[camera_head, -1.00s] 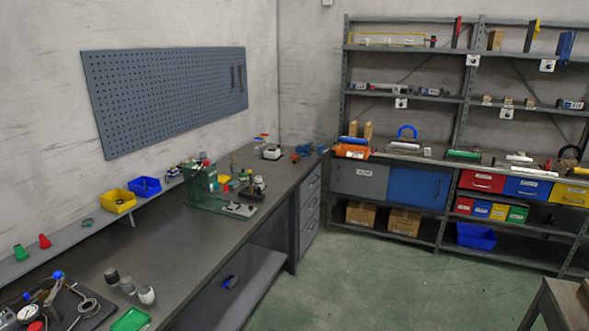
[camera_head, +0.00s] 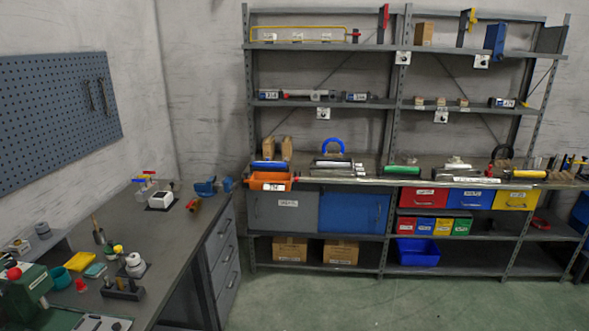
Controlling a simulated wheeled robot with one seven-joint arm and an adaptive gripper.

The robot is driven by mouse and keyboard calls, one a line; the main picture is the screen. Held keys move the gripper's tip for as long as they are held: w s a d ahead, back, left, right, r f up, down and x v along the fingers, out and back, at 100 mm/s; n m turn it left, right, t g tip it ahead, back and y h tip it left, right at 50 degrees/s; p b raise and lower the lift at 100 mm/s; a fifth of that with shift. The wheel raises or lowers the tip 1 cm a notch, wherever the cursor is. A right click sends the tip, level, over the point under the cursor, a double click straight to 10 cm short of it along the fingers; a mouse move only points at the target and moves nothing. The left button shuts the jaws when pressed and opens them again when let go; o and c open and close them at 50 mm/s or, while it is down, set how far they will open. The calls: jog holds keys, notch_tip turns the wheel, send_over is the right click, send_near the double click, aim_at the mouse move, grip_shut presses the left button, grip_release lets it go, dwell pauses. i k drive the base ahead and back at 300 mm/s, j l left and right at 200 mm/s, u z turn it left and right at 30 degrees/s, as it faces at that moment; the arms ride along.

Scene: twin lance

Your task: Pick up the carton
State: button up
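Several brown boxes could be the carton; I cannot tell which one is meant. Two cardboard boxes, a left one (camera_head: 290,249) and a right one (camera_head: 341,252), sit side by side on the bottom shelf under the grey and blue cabinet doors. A brown upright box (camera_head: 424,34) stands on the top shelf. Two narrow brown boxes (camera_head: 286,148) stand behind the orange bin at counter height. Small brown boxes (camera_head: 440,101) sit on the middle shelf. My gripper is not in view.
A grey workbench (camera_head: 185,235) with drawers runs along the left, holding tools and a green machine (camera_head: 30,295). The shelf rack (camera_head: 385,200) fills the back wall. A blue bin (camera_head: 418,251) is on its bottom shelf. The green floor (camera_head: 400,305) before the rack is clear.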

aim_at(269, 142)
jog(key=i+u, duration=0.3)
jog(key=i, duration=1.9)
jog(key=i+j+z, duration=0.45)
jog(key=i+j, duration=0.2)
jog(key=i, duration=0.4)
jog(key=i+j+z, duration=0.45)
jog(key=i+j, duration=0.5)
